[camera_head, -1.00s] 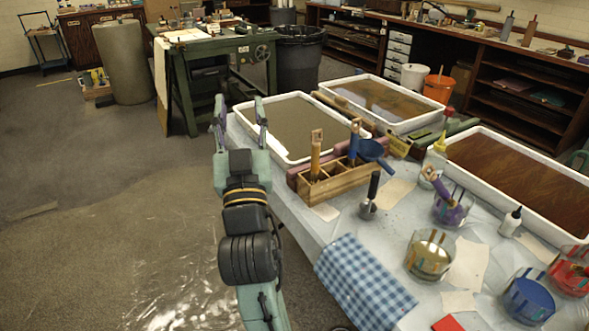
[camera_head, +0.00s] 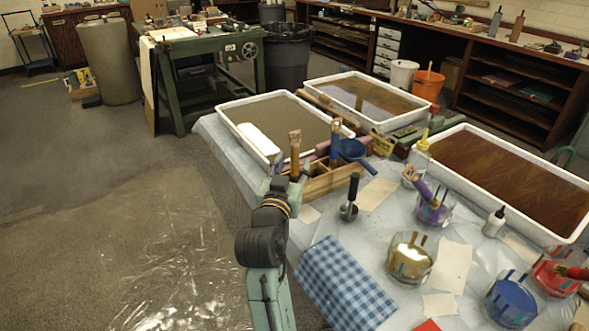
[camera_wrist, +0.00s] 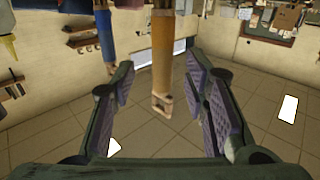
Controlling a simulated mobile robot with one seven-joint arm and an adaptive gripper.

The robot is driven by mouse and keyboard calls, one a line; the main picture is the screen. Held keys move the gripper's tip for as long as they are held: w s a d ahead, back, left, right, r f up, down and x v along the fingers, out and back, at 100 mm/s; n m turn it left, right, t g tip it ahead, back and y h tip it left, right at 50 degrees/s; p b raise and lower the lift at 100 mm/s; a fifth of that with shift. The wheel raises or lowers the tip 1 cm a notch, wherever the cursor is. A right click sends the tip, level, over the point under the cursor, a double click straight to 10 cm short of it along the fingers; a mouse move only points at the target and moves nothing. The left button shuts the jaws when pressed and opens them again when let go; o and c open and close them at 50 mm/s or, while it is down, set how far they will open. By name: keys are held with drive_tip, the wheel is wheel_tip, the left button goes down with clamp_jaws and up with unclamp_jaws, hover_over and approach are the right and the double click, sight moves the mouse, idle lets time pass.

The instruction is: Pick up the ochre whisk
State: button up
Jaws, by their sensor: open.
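The ochre whisk (camera_head: 295,154) stands handle up in the wooden caddy (camera_head: 333,185); its lower part is hidden in the caddy. In the wrist view the ochre handle (camera_wrist: 163,50) shows between my two fingers, with gaps on both sides. My gripper (camera_head: 289,181) is open at the caddy's left end, around the handle and apart from it. The open padded fingers also show in the wrist view (camera_wrist: 160,80).
A blue-handled tool (camera_head: 335,140) stands in the same caddy, just right of the whisk, with a blue ladle (camera_head: 353,150) beside it. A dark-handled tool (camera_head: 352,190) stands in front. A white marbling tray (camera_head: 228,118) lies behind.

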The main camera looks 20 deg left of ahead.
sight(294, 157)
drive_tip(key=w, duration=0.1)
drive_tip(key=w+p, duration=0.1)
drive_tip(key=w, duration=0.2)
drive_tip(key=shift+w+a+r, duration=0.1)
drive_tip(key=shift+a+r, duration=0.2)
drive_tip(key=shift+a, duration=0.1)
drive_tip(key=shift+c, duration=0.2)
clamp_jaws()
